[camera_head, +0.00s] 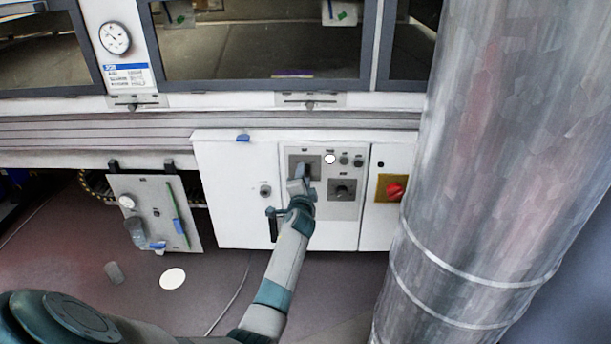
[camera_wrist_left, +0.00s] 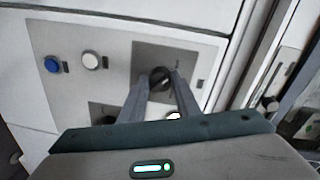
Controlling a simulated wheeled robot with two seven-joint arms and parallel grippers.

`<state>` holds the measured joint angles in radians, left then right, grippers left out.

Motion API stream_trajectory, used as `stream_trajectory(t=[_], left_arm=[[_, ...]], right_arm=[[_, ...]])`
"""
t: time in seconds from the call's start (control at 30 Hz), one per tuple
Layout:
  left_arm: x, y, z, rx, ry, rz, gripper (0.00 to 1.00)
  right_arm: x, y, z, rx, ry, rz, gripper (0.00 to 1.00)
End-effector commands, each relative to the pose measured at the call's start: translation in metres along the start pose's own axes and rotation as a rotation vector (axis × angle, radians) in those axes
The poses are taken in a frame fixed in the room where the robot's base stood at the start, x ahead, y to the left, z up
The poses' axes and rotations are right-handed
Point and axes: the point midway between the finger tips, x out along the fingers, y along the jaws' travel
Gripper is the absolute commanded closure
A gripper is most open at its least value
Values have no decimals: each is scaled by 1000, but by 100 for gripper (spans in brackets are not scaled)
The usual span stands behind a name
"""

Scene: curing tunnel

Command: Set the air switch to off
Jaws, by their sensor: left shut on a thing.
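A light grey control panel (camera_head: 348,213) sits on the white cabinet front, with a grey switch plate (camera_head: 315,171) at its upper left and a second plate with a dark knob (camera_head: 342,191) lower down. The labels are too small to read. My left gripper (camera_head: 298,178) is at the upper left plate and covers that plate's knob in the head view. In the left wrist view, my left gripper (camera_wrist_left: 161,84) has its two fingers on either side of a dark round knob (camera_wrist_left: 159,76) and is shut on it. The knob's pointing direction is hidden. My right gripper is not in view.
A white lamp (camera_head: 330,159) and small buttons sit right of the upper plate. A red knob (camera_head: 394,191) on a yellow plate is further right. A large metal duct (camera_head: 500,150) blocks the right side. A hanging grey board (camera_head: 155,213) stands left of the cabinet.

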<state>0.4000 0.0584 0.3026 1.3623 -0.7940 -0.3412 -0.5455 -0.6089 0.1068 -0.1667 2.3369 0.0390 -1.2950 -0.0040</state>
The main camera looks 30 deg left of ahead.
Motion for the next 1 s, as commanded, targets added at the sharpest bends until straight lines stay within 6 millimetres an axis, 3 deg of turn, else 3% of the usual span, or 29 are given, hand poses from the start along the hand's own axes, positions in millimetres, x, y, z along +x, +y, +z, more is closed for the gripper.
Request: stream_trajectory(t=[0.03, 0.2, 0.23, 0.3, 0.77, 1.0], left_arm=[[1, -7, -7, -5, 12, -12, 93], [1, -8, -7, -4, 13, -13, 93], [1, -8, -8, -4, 13, -13, 64], [1, -8, -7, -4, 12, -13, 53], [-5, -3, -2, 0, 3, -5, 53], [-31, -3, -2, 1, 4, -3, 53]], right_arm=[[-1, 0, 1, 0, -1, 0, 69], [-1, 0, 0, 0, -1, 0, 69], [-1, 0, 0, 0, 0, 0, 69], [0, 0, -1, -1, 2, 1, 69], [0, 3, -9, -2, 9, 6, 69], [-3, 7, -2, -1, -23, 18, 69]])
